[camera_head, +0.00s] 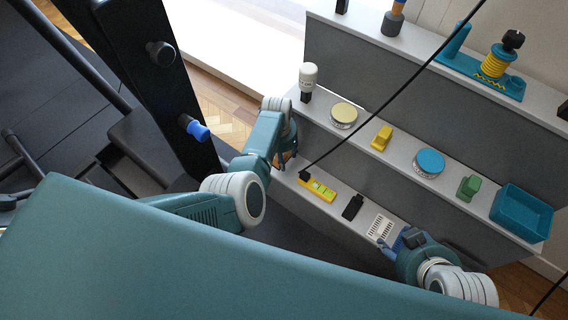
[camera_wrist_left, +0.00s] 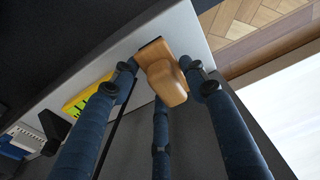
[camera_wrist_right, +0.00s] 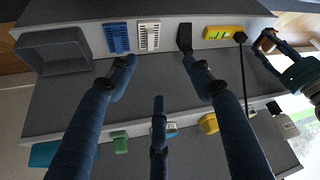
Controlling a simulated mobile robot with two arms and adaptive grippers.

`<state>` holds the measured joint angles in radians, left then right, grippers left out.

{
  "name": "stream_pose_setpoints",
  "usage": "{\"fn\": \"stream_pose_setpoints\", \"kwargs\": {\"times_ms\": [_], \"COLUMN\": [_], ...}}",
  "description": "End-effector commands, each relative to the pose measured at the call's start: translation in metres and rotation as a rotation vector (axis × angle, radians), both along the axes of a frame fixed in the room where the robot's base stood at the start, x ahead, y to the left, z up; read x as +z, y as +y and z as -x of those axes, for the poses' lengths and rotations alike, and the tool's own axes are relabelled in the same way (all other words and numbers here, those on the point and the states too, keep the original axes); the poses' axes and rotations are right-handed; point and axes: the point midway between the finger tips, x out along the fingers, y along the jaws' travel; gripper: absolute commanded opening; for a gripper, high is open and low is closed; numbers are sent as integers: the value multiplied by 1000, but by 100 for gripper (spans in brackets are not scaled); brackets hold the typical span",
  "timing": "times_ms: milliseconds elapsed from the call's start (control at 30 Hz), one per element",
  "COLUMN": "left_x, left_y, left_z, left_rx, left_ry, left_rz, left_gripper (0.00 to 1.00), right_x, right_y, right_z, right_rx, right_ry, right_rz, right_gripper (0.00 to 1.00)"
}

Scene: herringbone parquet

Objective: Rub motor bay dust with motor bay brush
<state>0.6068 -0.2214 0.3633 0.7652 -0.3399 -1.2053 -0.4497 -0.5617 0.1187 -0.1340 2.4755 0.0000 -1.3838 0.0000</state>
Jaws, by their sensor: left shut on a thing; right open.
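A tan wooden-looking block with a dark edge (camera_wrist_left: 163,75), seemingly the brush, sits between my left gripper's fingers (camera_wrist_left: 165,78) at the end of the lowest grey shelf. The left gripper is shut on it. In the head view, a bit of orange-brown shows beside the left gripper (camera_head: 284,158). I cannot tell whether the block touches the shelf. My right gripper (camera_wrist_right: 167,75) is open and empty, in front of the lowest shelf's other end; it also shows in the head view (camera_head: 390,248). I cannot make out any dust.
The lowest shelf holds a yellow level (camera_head: 317,188), a black item (camera_head: 353,207), a white vented plate (camera_head: 380,227) and a blue vented plate (camera_wrist_right: 117,38). A teal bin (camera_head: 521,212) stands on the middle shelf. A black cable (camera_head: 400,92) crosses the view.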

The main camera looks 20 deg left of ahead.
Motion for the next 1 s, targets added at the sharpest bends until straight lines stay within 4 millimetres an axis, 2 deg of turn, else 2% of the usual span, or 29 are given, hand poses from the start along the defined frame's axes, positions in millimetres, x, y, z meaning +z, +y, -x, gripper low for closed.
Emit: {"fn": "stream_pose_setpoints", "kwargs": {"times_ms": [167, 367, 500, 700, 900, 1000], "left_x": [-4, -13, -19, -27, -35, -37], "left_y": [0, 0, 0, 0, 0, 0], "left_z": [0, 0, 0, 0, 0, 0], "left_rx": [0, 1, 1, 1, 1, 0], "left_ry": [0, -1, -1, -1, -1, 0], "left_rz": [0, 0, 1, 1, 1, 1], "left_gripper": [20, 20, 20, 20, 20, 20], "right_x": [5, 26, 49, 91, 135, 151], "right_y": [5, 19, 29, 43, 54, 57], "right_z": [-15, -56, -85, -116, -136, -141], "right_rx": [5, 19, 30, 45, 57, 61], "right_ry": [-60, -246, -394, -606, -808, -874], "right_rz": [-13, -53, -85, -135, -183, -199], "right_gripper": [51, 51, 51, 51, 51, 51]}}
